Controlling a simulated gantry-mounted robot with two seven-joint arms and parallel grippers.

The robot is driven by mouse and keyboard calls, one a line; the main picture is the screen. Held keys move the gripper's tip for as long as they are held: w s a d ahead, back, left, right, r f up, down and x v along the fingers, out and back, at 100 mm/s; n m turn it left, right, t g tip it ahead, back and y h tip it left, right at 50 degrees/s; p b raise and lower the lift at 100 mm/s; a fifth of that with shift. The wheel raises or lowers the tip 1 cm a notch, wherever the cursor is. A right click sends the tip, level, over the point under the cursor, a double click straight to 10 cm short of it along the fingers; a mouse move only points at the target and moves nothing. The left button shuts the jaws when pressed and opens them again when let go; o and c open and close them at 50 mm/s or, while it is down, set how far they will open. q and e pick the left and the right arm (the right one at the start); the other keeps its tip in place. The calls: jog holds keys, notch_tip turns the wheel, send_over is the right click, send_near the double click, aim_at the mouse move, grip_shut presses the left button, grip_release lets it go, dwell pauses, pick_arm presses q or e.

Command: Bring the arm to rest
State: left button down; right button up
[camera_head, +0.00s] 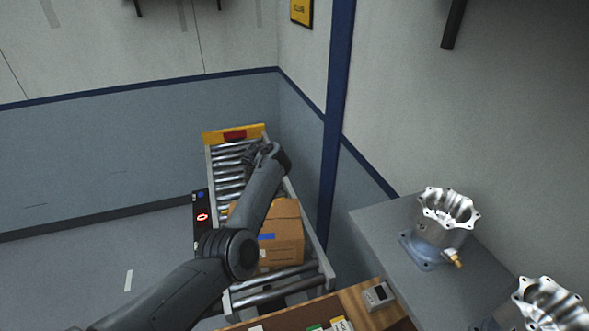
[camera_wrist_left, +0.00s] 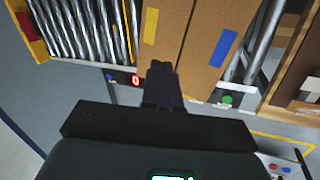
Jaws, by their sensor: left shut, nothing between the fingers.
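My left arm comes in from the lower left of the head view and reaches over the roller conveyor (camera_head: 230,180). My left gripper (camera_head: 251,154) is at its far end, partly hidden by the wrist. In the left wrist view the gripper (camera_wrist_left: 162,70) has its dark fingers together, with nothing between them. Beyond the fingertips is a cardboard box (camera_wrist_left: 180,40) with yellow and blue marks. In the head view the box (camera_head: 285,240) sits on the rollers, partly behind my forearm. My right gripper is not in view.
A yellow end stop (camera_head: 213,136) closes the conveyor's far end. A red-lit display (camera_head: 202,217) is at its left side. A metal housing (camera_head: 432,240) stands on a grey bench at right, another (camera_head: 548,308) nearer. A wooden-edged tray (camera_head: 355,300) is at the bottom. Floor at left is clear.

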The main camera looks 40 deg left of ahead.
pick_arm(q)
jog(key=s+d+f+m+t+p, duration=0.1)
jog(key=s+d+f+m+p, duration=0.15)
jog(key=s+d+m, duration=0.5)
jog(key=s+d+f+m+t+p, duration=0.1)
jog(key=s+d+f+m+p, duration=0.2)
jog(key=d+m, duration=0.6)
jog(key=s+d+r+m+h, duration=0.1)
jog(key=s+d+m, duration=0.5)
jog(key=s+d, duration=0.5)
jog(key=s+d+r+m+g+h+p, duration=0.1)
jog(key=s+d+r+m+h, duration=0.1)
jog(key=s+d+m, duration=0.5)
jog(key=s+d, duration=0.4)
jog(key=s, duration=0.2)
jog(key=shift+d+r+h, duration=0.25)
jog(key=shift+d+h, duration=0.05)
jog(key=shift+d, duration=0.05)
